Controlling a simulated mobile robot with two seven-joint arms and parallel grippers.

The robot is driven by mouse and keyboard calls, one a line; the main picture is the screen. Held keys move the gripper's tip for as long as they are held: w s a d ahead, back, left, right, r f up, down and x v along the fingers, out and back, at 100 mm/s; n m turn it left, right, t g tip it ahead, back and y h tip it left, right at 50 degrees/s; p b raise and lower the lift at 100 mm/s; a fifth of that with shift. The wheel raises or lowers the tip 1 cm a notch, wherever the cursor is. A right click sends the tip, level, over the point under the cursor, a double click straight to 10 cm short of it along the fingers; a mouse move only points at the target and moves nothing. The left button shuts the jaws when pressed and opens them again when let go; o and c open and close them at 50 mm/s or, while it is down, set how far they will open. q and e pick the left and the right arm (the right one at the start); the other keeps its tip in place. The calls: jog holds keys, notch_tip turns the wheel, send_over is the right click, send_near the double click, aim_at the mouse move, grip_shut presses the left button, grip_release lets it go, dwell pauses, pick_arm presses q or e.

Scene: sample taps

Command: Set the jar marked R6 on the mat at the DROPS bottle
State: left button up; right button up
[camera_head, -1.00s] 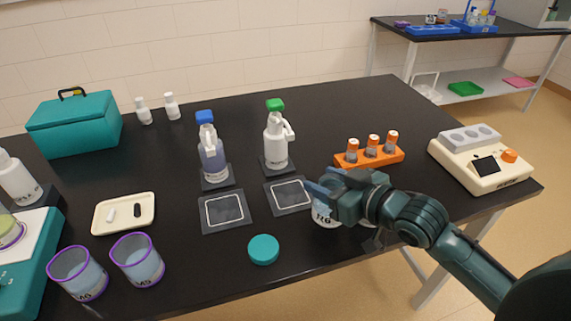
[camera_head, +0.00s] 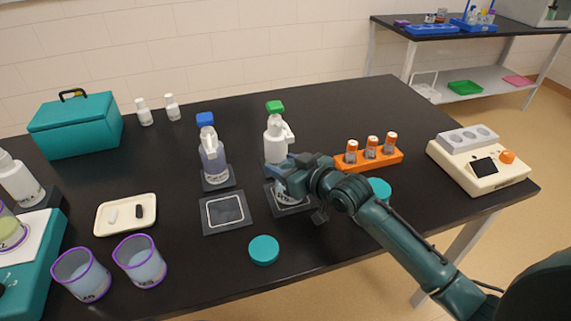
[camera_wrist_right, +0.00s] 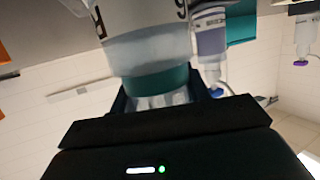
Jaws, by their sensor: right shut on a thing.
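My right gripper (camera_head: 292,178) is shut on the R6 jar (camera_head: 283,196), a clear jar with whitish contents. In the right wrist view the jar (camera_wrist_right: 145,50) shows part of its marking and a teal band at the jaws. The jar is at the mat (camera_head: 306,208) in front of the green-capped white bottle (camera_head: 274,145); I cannot tell whether it touches the mat. A blue-capped bottle (camera_head: 211,160) stands to the left, with an empty white-outlined mat (camera_head: 226,226) before it. No DROPS label is legible. My left gripper is out of view.
A teal lid (camera_head: 264,250) lies in front of the mats. A teal round thing (camera_head: 380,188) sits partly behind my right arm. An orange rack (camera_head: 385,160) stands behind it. Two purple-rimmed jars (camera_head: 140,262) and a cream tray (camera_head: 103,218) are at left.

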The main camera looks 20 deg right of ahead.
jog(key=shift+f, duration=0.15)
jog(key=o, duration=1.4)
jog(key=shift+r, duration=0.25)
jog(key=shift+v, duration=6)
